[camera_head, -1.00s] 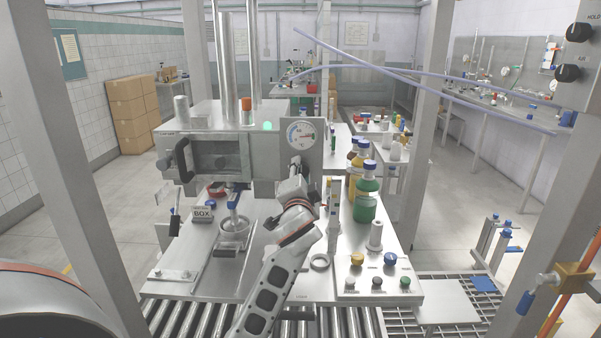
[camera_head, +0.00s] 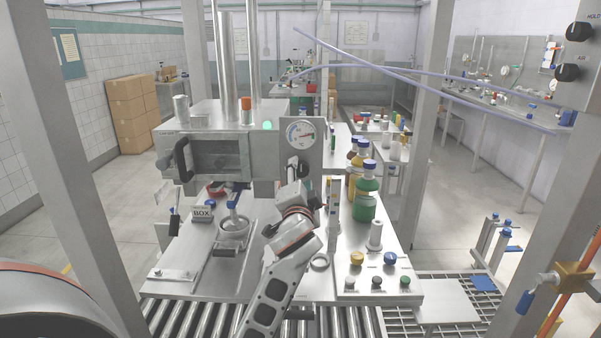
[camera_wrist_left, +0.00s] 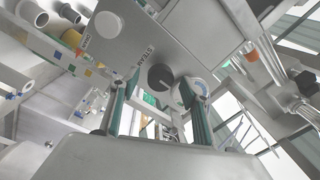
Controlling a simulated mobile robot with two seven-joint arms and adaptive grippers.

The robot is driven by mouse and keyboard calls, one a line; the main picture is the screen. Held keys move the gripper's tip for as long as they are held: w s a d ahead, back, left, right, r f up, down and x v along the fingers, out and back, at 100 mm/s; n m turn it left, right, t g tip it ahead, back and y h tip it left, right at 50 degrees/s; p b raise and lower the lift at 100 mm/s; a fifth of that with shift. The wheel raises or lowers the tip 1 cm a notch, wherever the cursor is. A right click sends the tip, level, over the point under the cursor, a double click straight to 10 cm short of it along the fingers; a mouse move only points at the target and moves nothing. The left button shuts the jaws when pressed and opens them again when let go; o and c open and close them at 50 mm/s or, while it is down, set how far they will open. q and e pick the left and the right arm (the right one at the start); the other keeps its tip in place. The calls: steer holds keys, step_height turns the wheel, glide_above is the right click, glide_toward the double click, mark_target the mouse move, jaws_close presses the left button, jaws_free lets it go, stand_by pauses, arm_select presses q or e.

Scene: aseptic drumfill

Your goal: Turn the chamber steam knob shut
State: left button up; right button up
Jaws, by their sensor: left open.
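The chamber steam knob (camera_wrist_left: 160,77) is a round, dark grey knob with a light pointer line, on a grey panel marked STEAM in the left wrist view. In the head view the dark knob (camera_head: 303,169) shows partly, below a round dial gauge (camera_head: 300,135). My left gripper (camera_head: 296,188) is just in front of and below the knob and hides part of the panel. In the left wrist view its two green-edged fingers (camera_wrist_left: 160,95) are apart, with the knob seen between their tips. I cannot tell whether they touch it. My right gripper is out of view.
The grey chamber (camera_head: 215,155) with a window stands left of the panel. Green and yellow bottles (camera_head: 366,190) and a white cylinder (camera_head: 375,235) stand close on the right.

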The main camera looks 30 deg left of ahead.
arm_select(q)
steer(key=v, duration=0.9)
steer(key=shift+d, duration=0.1)
steer(key=s+d+f+m+g+h, duration=0.1)
steer(key=s+d+f+h, duration=0.15)
steer(key=f, duration=0.55)
steer(key=s+d+f+h, duration=0.1)
steer(key=d+f+h, duration=0.25)
steer(key=f, duration=0.45)
steer(key=s+d+f+m+g+h, duration=0.15)
steer(key=d+f, duration=0.25)
steer(key=f, duration=0.5)
steer(key=s+d+f+n+g+h, duration=0.1)
steer(key=s+d+f+n+h, duration=0.1)
steer(key=s+f, duration=0.7)
steer(key=s+d+f+n+g+h, duration=0.2)
steer(key=s+d+f+h, duration=0.1)
steer(key=s+f, duration=0.6)
steer(key=shift+d+f, duration=0.4)
steer(key=shift+d, duration=0.3)
steer(key=shift+s, duration=0.1)
